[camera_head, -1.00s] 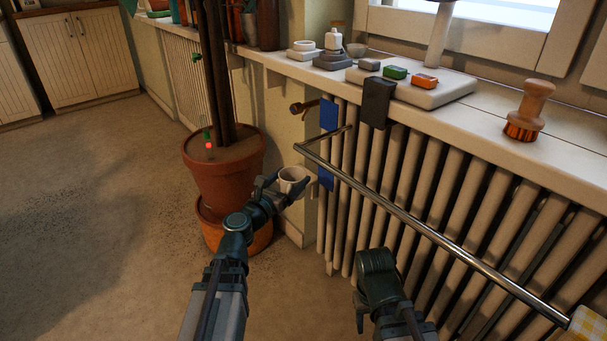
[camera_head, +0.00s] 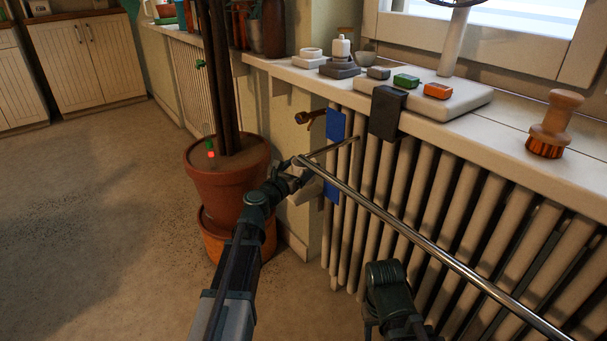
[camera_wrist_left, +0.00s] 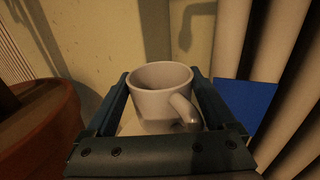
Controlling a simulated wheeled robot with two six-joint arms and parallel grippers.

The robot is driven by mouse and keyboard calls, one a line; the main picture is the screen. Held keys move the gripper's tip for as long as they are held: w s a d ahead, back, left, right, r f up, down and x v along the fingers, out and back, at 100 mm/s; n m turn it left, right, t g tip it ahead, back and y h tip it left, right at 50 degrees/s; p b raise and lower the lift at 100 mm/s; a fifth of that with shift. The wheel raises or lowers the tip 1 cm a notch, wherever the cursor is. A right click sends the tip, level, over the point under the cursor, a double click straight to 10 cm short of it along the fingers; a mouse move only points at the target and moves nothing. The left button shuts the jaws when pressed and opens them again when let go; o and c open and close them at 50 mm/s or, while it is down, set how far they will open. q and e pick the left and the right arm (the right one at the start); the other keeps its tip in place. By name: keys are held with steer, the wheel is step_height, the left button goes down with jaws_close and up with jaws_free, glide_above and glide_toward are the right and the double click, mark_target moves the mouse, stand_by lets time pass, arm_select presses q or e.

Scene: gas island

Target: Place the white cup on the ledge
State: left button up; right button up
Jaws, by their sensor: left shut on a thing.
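The white cup (camera_wrist_left: 160,88) sits upright between the two fingers of my left gripper (camera_wrist_left: 165,100) in the left wrist view, its handle toward the camera. My left gripper is shut on it. In the head view my left gripper (camera_head: 291,172) is beside the radiator's left end, below the ledge (camera_head: 485,132), close to the metal rail (camera_head: 420,240). The cup is largely hidden there. Only a dark wrist part of my right arm shows, low in front of the radiator; its fingers are not visible.
The rail crosses in front of the radiator (camera_head: 425,190). A potted plant (camera_head: 222,190) stands to the left. The ledge holds a pale board (camera_head: 465,102) with small blocks, a wooden brush (camera_head: 553,125), dishes and a small white bottle. A bare stretch lies between board and brush.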

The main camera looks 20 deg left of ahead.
arm_select(q)
steer(key=f+b, duration=0.2)
steer(key=w+f+b, duration=0.1)
steer(key=f, duration=0.1)
steer(key=shift+w+b, duration=0.1)
steer(key=shift+b, duration=0.3)
steer(key=shift+r, duration=0.2)
steer(key=shift+f, duration=0.1)
steer(key=o, duration=1.3)
steer(key=shift+c, duration=0.2)
